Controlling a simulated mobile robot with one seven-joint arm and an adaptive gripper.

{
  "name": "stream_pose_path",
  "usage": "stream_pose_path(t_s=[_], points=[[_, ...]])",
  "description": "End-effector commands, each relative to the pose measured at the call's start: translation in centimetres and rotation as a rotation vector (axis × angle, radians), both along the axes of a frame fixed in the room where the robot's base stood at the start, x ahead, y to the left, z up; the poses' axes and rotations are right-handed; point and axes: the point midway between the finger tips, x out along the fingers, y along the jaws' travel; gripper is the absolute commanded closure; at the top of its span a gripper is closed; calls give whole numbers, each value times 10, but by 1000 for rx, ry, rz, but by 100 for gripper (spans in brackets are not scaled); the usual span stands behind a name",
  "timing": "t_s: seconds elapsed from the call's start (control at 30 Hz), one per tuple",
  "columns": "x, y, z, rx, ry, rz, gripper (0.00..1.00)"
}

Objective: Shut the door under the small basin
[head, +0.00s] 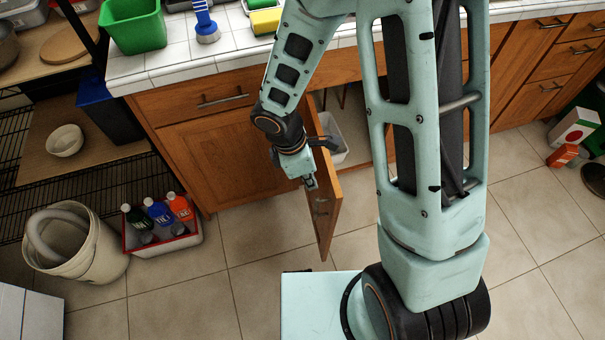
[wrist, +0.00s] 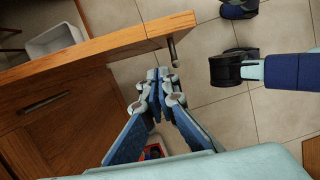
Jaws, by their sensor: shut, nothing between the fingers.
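The wooden cabinet door (head: 328,225) under the counter stands open, sticking out from the cabinet front. Its outer face, with a metal handle (head: 320,207), looks left. In the wrist view the door's top edge (wrist: 120,38) runs across the upper left, with its handle (wrist: 172,48) close to the fingertips. My gripper (head: 311,184) is on the outer-face side of the door, near the handle. Its fingers (wrist: 160,82) are together and empty in the wrist view. I cannot tell whether they touch the door. My arm covers part of the counter, and I cannot make out the basin.
A white bin (head: 332,140) stands inside the open cabinet. A red crate (head: 162,240) of bottles and a beige bucket (head: 95,258) stand on the floor to the left. Cartons (head: 575,128) lie far right. The tiled floor left of the door is clear.

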Motion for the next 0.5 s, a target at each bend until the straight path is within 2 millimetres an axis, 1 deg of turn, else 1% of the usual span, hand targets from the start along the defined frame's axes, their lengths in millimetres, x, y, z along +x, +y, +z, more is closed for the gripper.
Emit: stream_pose_path(t_s=[0.03,0.2,0.3,0.5], points=[[2,-10,3,-1,-2,-8,100],[5,-25,3,0,-2,-6,100],[6,-29,3,0,-2,-3,100],[6,-30,3,0,-2,-3,100]])
